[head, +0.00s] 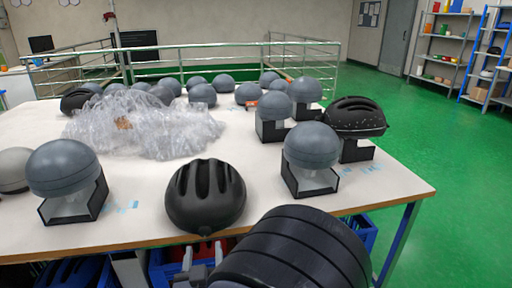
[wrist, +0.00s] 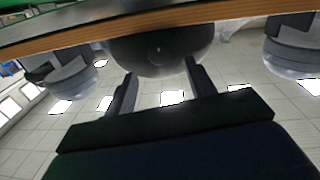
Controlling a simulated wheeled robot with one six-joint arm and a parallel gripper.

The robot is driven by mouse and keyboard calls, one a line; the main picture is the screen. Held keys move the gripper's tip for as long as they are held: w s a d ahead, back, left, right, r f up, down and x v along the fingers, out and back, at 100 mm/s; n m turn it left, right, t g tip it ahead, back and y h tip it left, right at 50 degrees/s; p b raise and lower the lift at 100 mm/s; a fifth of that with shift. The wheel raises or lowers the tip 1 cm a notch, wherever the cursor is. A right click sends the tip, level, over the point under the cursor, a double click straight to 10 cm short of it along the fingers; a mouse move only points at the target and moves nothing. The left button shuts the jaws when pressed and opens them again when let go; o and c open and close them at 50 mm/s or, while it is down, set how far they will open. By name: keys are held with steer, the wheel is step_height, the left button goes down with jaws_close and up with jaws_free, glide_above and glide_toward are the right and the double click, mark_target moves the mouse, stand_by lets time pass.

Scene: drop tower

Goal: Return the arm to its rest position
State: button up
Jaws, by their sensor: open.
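My gripper (head: 194,262) is low in front of the table's near edge, partly hidden behind my dark arm link in the head view. In the wrist view my gripper (wrist: 160,68) has its two fingers well apart with nothing between them. A black vented helmet (head: 205,195) sits at the near edge of the white table (head: 265,222), just beyond my gripper. It also shows in the wrist view (wrist: 158,50), past the fingertips and apart from them, in a picture that is upside down.
Grey domes on black stands are at the left (head: 65,168) and right (head: 312,148). Another black helmet (head: 356,117) stands at the right. Clear plastic wrap (head: 150,125) and several grey domes lie farther back. Blue crates (head: 75,272) are under the table. Green floor (head: 450,190) is open at right.

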mark_target(205, 233)
steer(key=w, duration=0.5)
steer(key=shift+a, duration=0.35)
